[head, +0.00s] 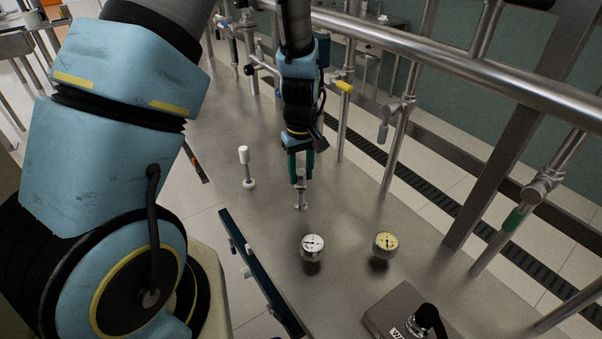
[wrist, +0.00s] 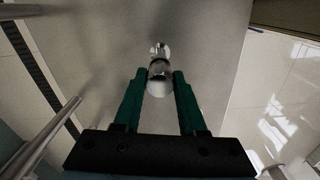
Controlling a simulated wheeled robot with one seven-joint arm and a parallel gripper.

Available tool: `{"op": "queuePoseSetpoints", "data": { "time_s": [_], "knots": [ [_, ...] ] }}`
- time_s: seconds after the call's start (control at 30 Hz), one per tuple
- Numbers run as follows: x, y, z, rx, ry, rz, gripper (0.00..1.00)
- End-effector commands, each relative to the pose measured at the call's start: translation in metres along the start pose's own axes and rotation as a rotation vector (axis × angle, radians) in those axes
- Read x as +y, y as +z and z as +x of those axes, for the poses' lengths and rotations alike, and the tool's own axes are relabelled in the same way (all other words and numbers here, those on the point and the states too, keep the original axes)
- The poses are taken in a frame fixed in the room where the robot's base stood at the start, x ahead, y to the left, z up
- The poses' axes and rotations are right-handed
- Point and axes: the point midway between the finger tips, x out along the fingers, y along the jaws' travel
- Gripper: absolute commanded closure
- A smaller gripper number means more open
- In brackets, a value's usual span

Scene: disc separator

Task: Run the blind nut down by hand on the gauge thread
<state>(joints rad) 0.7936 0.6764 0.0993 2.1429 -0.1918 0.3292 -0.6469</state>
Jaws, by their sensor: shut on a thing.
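My gripper (head: 300,181) points down over the steel table top. Its two green fingers are closed on a shiny, rounded metal piece, which looks like the blind nut (wrist: 159,84). In the wrist view the piece sits between the fingertips. A small bright metal fitting (wrist: 160,48) shows just beyond it, in line with it; this may be the gauge thread. In the head view the fitting (head: 301,206) stands directly below the fingertips. I cannot tell whether nut and fitting touch or are threaded together.
A white-dial gauge (head: 312,244) and a yellow-dial gauge (head: 385,243) are nearer on the table (head: 345,205). A white-topped post (head: 245,168) stands left of my gripper. Steel pipes with valves (head: 395,120) run along the right. A grey box (head: 393,316) is at the front.

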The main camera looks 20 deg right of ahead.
Motion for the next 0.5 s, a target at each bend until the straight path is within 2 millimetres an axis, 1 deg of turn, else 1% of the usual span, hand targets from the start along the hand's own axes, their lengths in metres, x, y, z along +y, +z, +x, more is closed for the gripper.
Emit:
{"op": "queuePoseSetpoints", "data": {
  "time_s": [0.27,0.5],
  "knots": [
    [0.0001,-0.0001,0.0000,0.000,0.000,0.021,1.00],
    [-0.0005,-0.0004,0.0008,0.000,0.001,0.272,1.00]
  ]
}}
